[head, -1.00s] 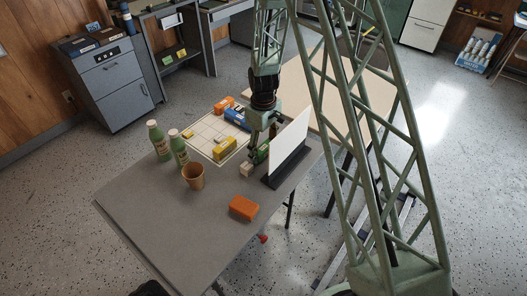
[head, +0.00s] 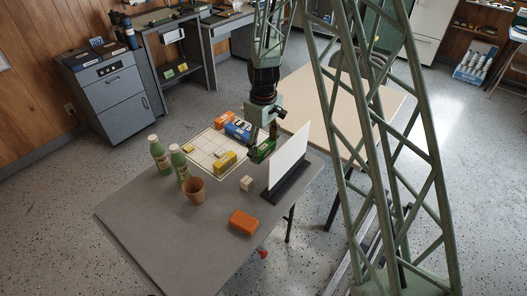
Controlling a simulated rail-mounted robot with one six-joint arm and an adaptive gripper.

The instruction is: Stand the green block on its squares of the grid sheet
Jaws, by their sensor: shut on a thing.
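The green block (head: 265,150) is in the jaws of my gripper (head: 258,147), left of the white upright panel (head: 289,157). It appears raised above the grey table (head: 150,222). The grid sheet (head: 201,158) lies on the table to the left of my gripper. A yellow block (head: 225,164) is on the sheet's near right part, and a blue block (head: 238,130) and an orange block (head: 224,118) are along its far right side. Smaller yellow pieces also lie on the sheet. The green block's underside is hard to make out.
The white panel stands in a dark base (head: 287,186). A small pale block (head: 246,183) and another orange block (head: 243,222) lie nearer. The table's front left is clear.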

